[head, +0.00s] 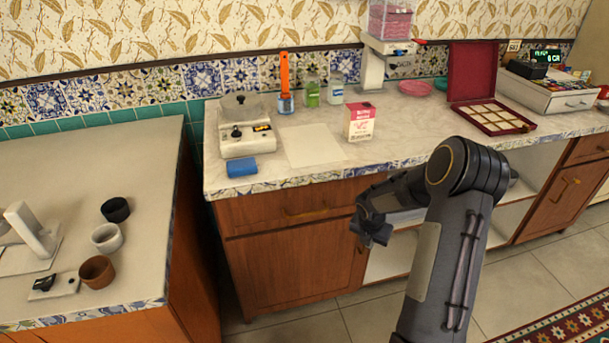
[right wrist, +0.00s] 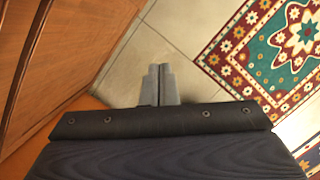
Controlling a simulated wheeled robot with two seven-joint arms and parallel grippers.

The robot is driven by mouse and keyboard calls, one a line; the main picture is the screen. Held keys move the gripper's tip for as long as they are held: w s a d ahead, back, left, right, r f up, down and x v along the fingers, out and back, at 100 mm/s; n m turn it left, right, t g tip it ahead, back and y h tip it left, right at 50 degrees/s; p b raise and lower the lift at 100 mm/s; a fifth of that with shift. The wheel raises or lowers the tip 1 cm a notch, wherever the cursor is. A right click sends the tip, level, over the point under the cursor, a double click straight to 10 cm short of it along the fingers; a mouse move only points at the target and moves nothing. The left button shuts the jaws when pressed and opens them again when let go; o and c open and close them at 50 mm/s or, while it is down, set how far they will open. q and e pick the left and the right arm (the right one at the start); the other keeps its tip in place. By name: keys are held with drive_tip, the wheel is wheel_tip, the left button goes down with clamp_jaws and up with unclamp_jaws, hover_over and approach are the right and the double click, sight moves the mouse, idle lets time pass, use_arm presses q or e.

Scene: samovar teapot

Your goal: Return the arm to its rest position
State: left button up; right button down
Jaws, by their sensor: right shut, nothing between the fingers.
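My right arm comes in from the bottom right of the head view and bends at a dark elbow. Its gripper (head: 374,228) hangs in front of the wooden cabinet, below the counter edge, and holds nothing. In the right wrist view the two grey fingers (right wrist: 159,86) are pressed together over the tiled floor, with nothing between them. My left gripper is not in view.
The marble counter (head: 400,150) holds a white appliance (head: 246,142), a red-white box (head: 360,122) and an open red case (head: 490,115). A left counter (head: 70,170) holds several small cups. A patterned rug (right wrist: 265,50) lies on the floor beside the wooden cabinet (head: 285,255).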

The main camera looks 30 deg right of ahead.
drive_tip(key=s+a+r+m+t+y+p, duration=0.1)
drive_tip(key=s+a+r+m+p, duration=0.15)
drive_tip(key=a+r+m, duration=0.55)
drive_tip(key=s+a+r+m+t+p, duration=0.1)
drive_tip(key=s+a+r+m+p, duration=0.2)
drive_tip(key=r, duration=1)
drive_tip(key=s+a+r+m+t+y+p, duration=0.1)
drive_tip(key=s+a+r+m+y, duration=0.1)
drive_tip(key=s+a+r+m, duration=0.3)
drive_tip(key=s+a+r+m+t+y+p, duration=0.1)
drive_tip(key=s+a+r+m+y+p, duration=0.1)
drive_tip(key=s+a+r+m, duration=0.3)
drive_tip(key=s+a+m+y, duration=0.1)
drive_tip(key=s+a+m, duration=0.3)
drive_tip(key=s+a, duration=0.1)
drive_tip(key=shift+s+a+m, duration=0.2)
drive_tip(key=shift+s+m, duration=0.1)
drive_tip(key=shift+s, duration=0.5)
